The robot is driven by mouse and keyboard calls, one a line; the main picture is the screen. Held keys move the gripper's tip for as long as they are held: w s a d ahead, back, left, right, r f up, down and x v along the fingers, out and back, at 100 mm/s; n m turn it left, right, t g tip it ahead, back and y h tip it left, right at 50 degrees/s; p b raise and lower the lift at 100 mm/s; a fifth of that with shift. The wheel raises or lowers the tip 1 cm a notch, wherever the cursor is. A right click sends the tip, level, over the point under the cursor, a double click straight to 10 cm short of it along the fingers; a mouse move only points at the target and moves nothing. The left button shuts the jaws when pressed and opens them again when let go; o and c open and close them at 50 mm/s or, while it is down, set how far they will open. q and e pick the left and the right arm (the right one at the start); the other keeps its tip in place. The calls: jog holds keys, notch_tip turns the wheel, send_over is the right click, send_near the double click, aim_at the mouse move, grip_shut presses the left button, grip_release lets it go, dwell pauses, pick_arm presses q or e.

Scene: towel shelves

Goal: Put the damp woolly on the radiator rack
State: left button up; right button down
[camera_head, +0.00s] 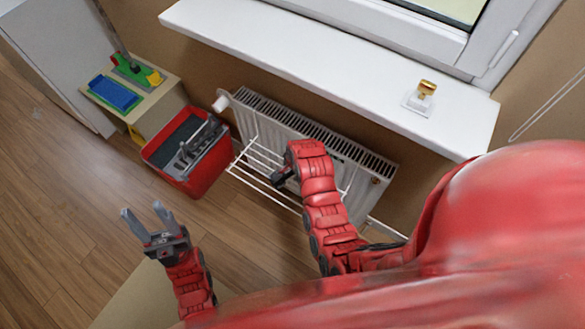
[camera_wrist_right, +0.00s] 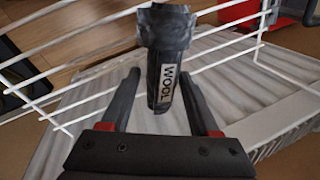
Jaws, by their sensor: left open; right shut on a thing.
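The damp woolly is a dark, narrow piece with a wide top and a white "WOOL" label (camera_wrist_right: 170,82) in the right wrist view. My right gripper (camera_wrist_right: 160,90) is shut on it, with a finger on each side. In the head view my right gripper (camera_head: 285,177) is over the white wire radiator rack (camera_head: 262,186), and the woolly is hard to make out there. The rack's wires (camera_wrist_right: 60,42) show behind the woolly; I cannot tell whether it touches them. My left gripper (camera_head: 142,210) is open and empty above the floor.
The white radiator (camera_head: 262,125) stands under the white windowsill (camera_head: 300,62), which bears a small gold-topped item (camera_head: 426,89). A red bin (camera_head: 199,178) with dark contents is left of the rack. A small stand (camera_head: 160,110) holds a blue item (camera_head: 115,94). The wooden floor at left is clear.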

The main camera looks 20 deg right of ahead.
jog(key=shift+f, duration=0.5)
jog(key=shift+f, duration=0.1)
jog(key=shift+c, duration=0.6)
grip_release()
jog(key=shift+r, duration=0.55)
jog(key=b+v, duration=0.1)
jog(key=v, duration=1)
jog(key=shift+s, duration=0.15)
